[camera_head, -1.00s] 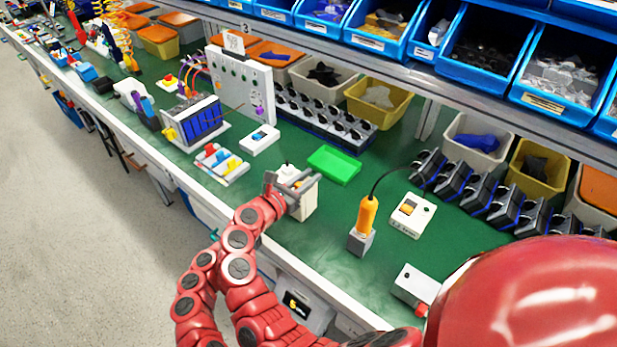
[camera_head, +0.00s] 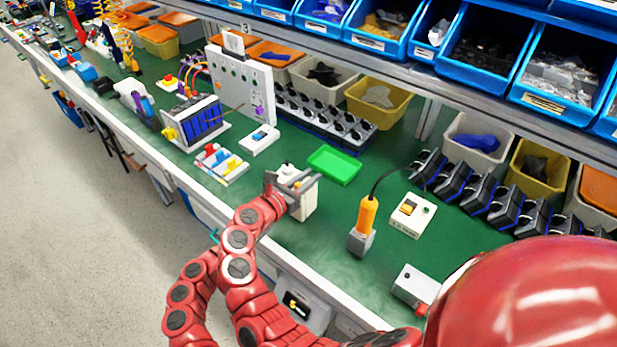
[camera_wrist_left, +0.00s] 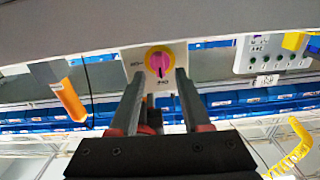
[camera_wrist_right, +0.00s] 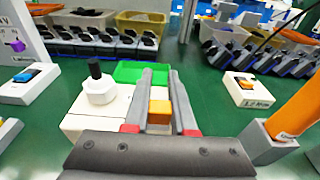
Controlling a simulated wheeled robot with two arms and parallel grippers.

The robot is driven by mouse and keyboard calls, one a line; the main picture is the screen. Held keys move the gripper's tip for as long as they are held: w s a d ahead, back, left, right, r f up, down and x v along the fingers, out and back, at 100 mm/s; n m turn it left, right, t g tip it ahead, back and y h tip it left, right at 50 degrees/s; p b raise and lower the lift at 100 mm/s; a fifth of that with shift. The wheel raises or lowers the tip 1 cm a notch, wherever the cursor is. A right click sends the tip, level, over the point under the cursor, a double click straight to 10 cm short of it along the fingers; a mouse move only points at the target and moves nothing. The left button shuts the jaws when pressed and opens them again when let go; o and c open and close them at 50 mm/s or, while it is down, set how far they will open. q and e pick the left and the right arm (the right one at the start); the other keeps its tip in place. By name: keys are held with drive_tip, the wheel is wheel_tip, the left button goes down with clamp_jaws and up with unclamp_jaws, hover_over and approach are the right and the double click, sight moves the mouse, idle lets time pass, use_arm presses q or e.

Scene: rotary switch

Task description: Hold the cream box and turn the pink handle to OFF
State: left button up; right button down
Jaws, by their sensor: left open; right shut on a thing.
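The cream box (camera_head: 309,207) stands on the bench near its front edge, with a white knob (camera_wrist_right: 99,91) with a black stem at its top. In the left wrist view, which is upside down, the pink handle (camera_wrist_left: 159,64) sits on a yellow dial on the box's face. The handle's bar stands about upright there, with one label at its side and another below. My left gripper (camera_wrist_left: 160,80) is open, its fingers either side of the handle; contact is unclear. The head view does not show it clearly.
A green tray (camera_head: 334,165) lies behind the box. An orange-handled tool (camera_head: 366,220) in a grey holder and a small switch box (camera_head: 412,215) stand to the right. A white switch block (camera_head: 260,140) and a coloured-switch strip (camera_head: 221,163) lie to the left.

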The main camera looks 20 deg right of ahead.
drive_tip(key=c, duration=0.7)
unclamp_jaws()
drive_tip(key=shift+o, duration=0.2)
drive_tip(key=v, duration=1.2)
